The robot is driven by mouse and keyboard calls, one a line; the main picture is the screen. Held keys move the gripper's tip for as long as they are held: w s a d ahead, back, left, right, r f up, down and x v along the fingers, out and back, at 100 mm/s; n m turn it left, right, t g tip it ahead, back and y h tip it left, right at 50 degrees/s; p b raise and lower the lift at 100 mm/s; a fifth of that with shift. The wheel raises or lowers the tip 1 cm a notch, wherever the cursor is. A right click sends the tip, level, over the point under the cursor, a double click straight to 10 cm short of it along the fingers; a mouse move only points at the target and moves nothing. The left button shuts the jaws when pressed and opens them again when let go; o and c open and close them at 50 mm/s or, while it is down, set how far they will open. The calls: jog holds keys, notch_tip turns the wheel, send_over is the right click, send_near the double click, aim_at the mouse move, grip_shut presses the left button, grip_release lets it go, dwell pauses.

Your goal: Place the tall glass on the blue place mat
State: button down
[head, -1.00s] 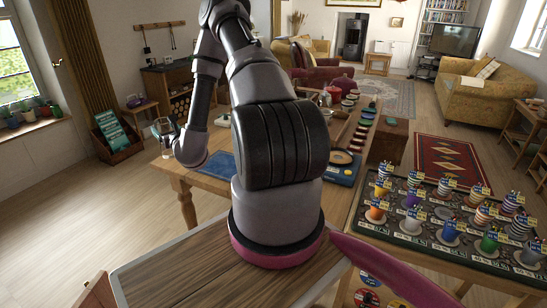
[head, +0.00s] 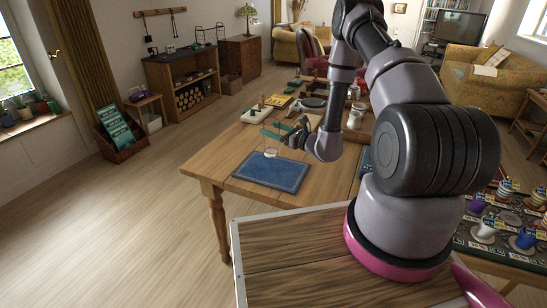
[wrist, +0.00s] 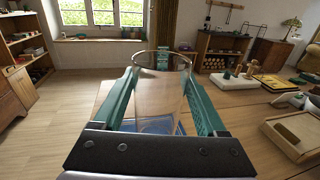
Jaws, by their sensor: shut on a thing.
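The tall glass (wrist: 158,98) is clear and upright between the teal fingers of my gripper (wrist: 163,72) in the wrist view, its round rim near the fingertips. In the head view my gripper (head: 270,133) is shut on the glass (head: 271,151), whose pale base shows over the far part of the blue place mat (head: 268,176). The mat lies flat near the table's left end. In the wrist view the mat (wrist: 157,125) shows through and below the glass. I cannot tell whether the base touches the mat.
The wooden table (head: 215,165) is bare around the mat's front and left. A white board with small items (head: 258,115) and a framed tray (wrist: 297,132) stand beyond the mat. White mugs (head: 355,116) stand further right.

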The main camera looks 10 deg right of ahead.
aim_at(277, 148)
jog(key=shift+a+f, duration=0.1)
jog(key=shift+f, duration=3.5)
jog(key=shift+f, duration=0.15)
